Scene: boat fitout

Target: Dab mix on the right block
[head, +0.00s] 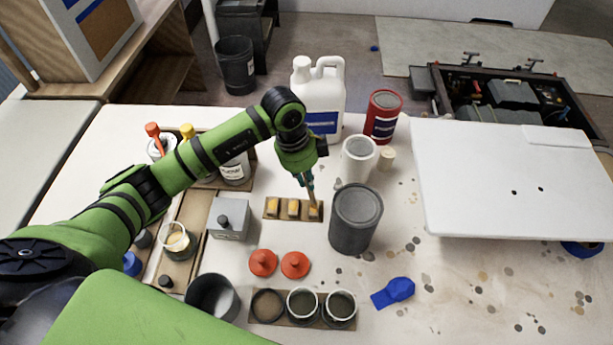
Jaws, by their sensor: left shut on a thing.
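My left gripper (306,181) is shut on a thin wooden stick (311,195) that points down. The stick's lower end is at the right block (314,211); I cannot tell whether it touches. The middle block (293,208) and the left block (272,206) stand beside it on the same brown strip (283,217). All three blocks show yellow-orange tops. A small pot with pale cream contents (176,238) stands in the wooden tray at the left; whether this is the mix I cannot tell. My right gripper is not in view.
A dark grey can (355,218) stands close right of the blocks. Behind are a white cup (358,158), a white jug (319,98) and a red can (383,115). In front are two red caps (263,262), a strip of cups (303,304) and a blue object (394,292).

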